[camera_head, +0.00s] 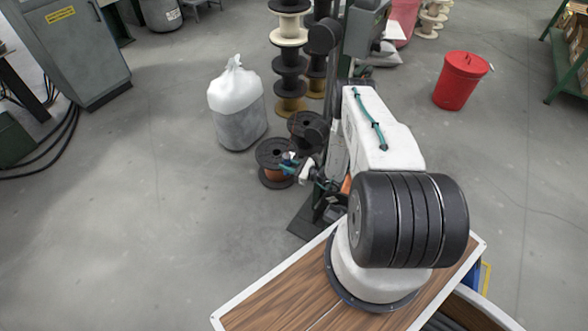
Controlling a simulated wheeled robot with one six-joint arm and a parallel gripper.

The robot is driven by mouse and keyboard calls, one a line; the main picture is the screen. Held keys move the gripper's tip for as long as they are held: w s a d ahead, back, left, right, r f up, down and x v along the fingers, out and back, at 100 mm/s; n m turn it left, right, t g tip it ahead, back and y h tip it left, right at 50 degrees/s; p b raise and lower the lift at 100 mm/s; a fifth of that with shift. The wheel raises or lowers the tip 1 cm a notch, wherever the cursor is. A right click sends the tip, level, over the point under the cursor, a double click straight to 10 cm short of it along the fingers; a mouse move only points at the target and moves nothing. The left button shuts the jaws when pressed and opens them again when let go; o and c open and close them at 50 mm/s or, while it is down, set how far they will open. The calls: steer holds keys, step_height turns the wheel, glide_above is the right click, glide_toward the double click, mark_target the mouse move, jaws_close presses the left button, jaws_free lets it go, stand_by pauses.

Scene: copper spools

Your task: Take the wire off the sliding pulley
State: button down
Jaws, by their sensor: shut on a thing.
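My gripper (287,163) is small in this view, at the end of my white arm, left of the dark upright stand (338,100). Its teal and dark fingers appear just over or in front of a black-flanged spool with copper-coloured winding (276,178). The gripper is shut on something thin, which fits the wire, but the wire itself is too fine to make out. The sliding pulley cannot be picked out; my arm hides part of the stand.
A second dark spool (308,126) lies close behind. Stacked spools (290,65), a white sack (236,105) and a red bin (461,80) stand farther back. A grey cabinet (75,45) is at upper left. The floor at left is mostly clear.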

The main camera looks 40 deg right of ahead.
steer(key=shift+w+a+r, duration=0.1)
steer(key=shift+w+r, duration=0.1)
steer(key=shift+r, duration=1.4)
steer(key=shift+w+a+r, duration=0.1)
steer(key=shift+w+r, duration=0.1)
steer(key=shift+r, duration=1.35)
steer(key=shift+w+r, duration=0.2)
steer(key=shift+r, duration=1.4)
